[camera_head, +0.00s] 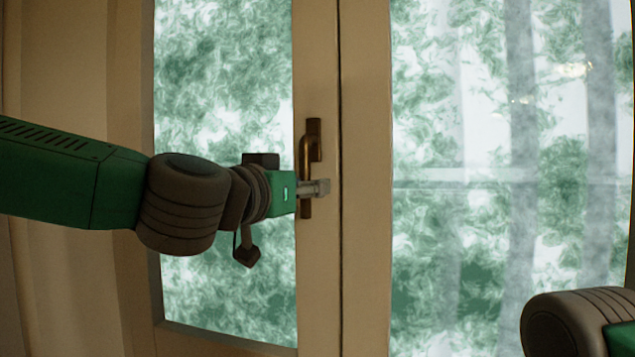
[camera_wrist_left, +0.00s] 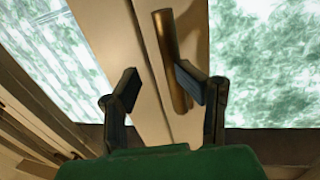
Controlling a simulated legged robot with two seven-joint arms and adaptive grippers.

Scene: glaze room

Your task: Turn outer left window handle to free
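The bronze window handle (camera_head: 313,133) stands upright on the cream frame left of the middle seam in the head view. My left gripper (camera_head: 320,187) comes in from the left and its fingers are in front of the lower part of the handle, hiding some of it. In the left wrist view the handle (camera_wrist_left: 168,50) is a long bar running down between the two spread fingers of my left gripper (camera_wrist_left: 160,88). The bar is nearer the right finger; whether it touches that finger is unclear. A clear gap separates it from the left finger.
Glass panes lie on both sides, the left pane (camera_head: 222,80) and the larger right pane (camera_head: 430,250), with blurred greenery behind. The cream window frame (camera_head: 362,260) runs upright between them. Part of my right arm (camera_head: 575,322) shows at the lower right.

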